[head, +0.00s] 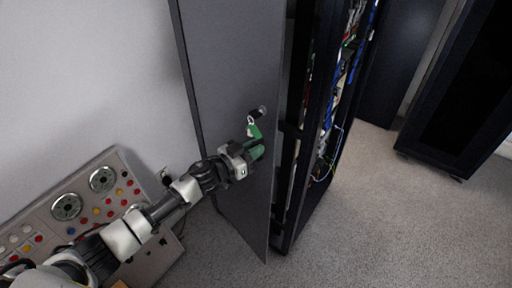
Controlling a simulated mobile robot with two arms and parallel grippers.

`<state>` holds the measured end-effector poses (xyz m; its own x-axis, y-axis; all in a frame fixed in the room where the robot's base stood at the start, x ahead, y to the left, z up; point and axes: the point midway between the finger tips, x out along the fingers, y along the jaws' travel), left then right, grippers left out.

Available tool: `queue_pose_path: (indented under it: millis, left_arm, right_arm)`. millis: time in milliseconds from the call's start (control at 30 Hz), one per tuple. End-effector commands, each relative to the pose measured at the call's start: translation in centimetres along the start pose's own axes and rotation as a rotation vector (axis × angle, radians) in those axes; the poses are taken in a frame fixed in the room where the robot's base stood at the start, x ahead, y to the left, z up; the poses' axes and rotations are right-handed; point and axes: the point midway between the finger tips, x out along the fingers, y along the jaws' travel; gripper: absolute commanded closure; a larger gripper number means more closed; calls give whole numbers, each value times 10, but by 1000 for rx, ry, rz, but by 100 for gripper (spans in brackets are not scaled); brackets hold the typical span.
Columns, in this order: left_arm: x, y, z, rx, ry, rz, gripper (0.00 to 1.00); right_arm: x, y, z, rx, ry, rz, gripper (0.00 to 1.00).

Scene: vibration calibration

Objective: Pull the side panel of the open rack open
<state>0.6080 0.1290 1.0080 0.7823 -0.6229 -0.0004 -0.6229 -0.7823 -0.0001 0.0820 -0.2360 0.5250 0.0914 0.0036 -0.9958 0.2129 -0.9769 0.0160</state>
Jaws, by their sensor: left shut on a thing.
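The side panel (225,75) is a tall grey sheet on the left side of the open rack (318,140). It stands ajar, with a gap between it and the black rack frame. A small dark handle or lock (257,113) sits on the panel's face. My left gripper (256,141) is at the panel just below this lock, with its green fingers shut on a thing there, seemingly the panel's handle. The fingers hide the exact grip. My right gripper is not in view.
A control console (95,205) with dials and coloured buttons stands at the lower left, under my left arm. Cables hang inside the rack. Another black cabinet (460,90) stands at the right. Grey carpet (390,220) is clear at the lower right.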

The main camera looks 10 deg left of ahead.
Motion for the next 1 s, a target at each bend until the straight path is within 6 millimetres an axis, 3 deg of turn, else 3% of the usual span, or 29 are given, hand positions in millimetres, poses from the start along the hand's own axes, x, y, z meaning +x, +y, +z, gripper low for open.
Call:
queue_pose_path:
  millis: [167,433,700,1000]
  left_arm:
    - [-29,-5,0,3,-5,63,100]
    - [-111,-27,3,4,-9,259,100]
    - [-192,-68,8,5,-6,477,100]
    - [-249,-111,5,2,-3,612,100]
  right_arm:
    - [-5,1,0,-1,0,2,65]
    - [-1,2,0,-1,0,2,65]
    - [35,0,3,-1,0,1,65]
    - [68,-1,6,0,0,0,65]
